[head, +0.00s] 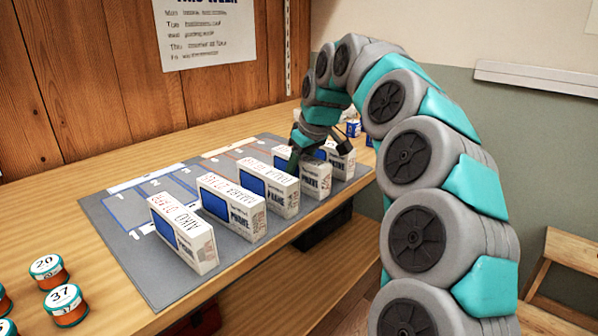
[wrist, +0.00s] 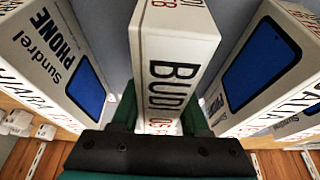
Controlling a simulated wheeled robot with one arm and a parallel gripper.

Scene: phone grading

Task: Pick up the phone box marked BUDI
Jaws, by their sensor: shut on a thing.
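The white phone box marked BUDI (wrist: 172,70) stands in the middle of the wrist view, its lettered narrow side facing the camera. My gripper (wrist: 160,120) has a green finger on each side of it and is shut on it. In the head view my gripper (head: 308,148) reaches down into the far end of a row of phone boxes. The box under it (head: 315,180) appears to be the BUDI one, partly covered by the gripper. I cannot tell whether its base is clear of the mat.
Neighbouring phone boxes stand close on the left (wrist: 55,60) and right (wrist: 262,65) in the wrist view. Nearer boxes (head: 183,232) line the grey mat (head: 125,215) along the table's front edge. Numbered jars (head: 64,305) stand at the lower left.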

